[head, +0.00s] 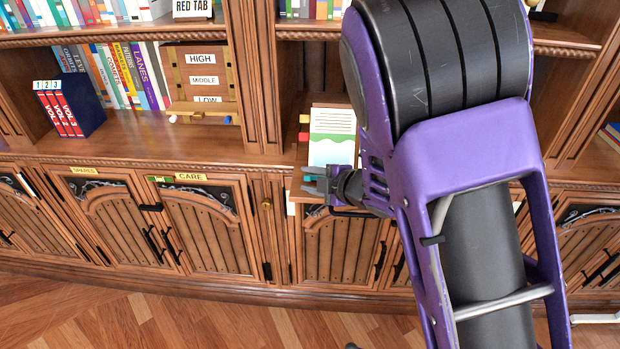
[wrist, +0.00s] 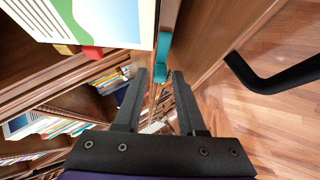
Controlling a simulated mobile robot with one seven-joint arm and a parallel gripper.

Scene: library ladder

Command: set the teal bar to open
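The teal bar (wrist: 163,52) shows in the wrist view as a short upright piece beside a wooden edge, just right of the picture board. My gripper (wrist: 160,75) is open, with its two dark fingers apart. The bar's lower end lies ahead of the gap between the fingertips, and nothing is held. In the head view my gripper (head: 317,182) is at a wooden ledge below the picture board (head: 332,133). I cannot make out the teal bar clearly there. My arm hides much of the bookcase.
A black bar handle (wrist: 275,80) sticks out at right in the wrist view. Red (wrist: 92,52) and yellow (wrist: 68,49) blocks sit by the board's edge. Cabinet doors labelled SPARES (head: 85,171) and CARE (head: 189,177) are at left. The wooden floor (head: 180,320) in front is clear.

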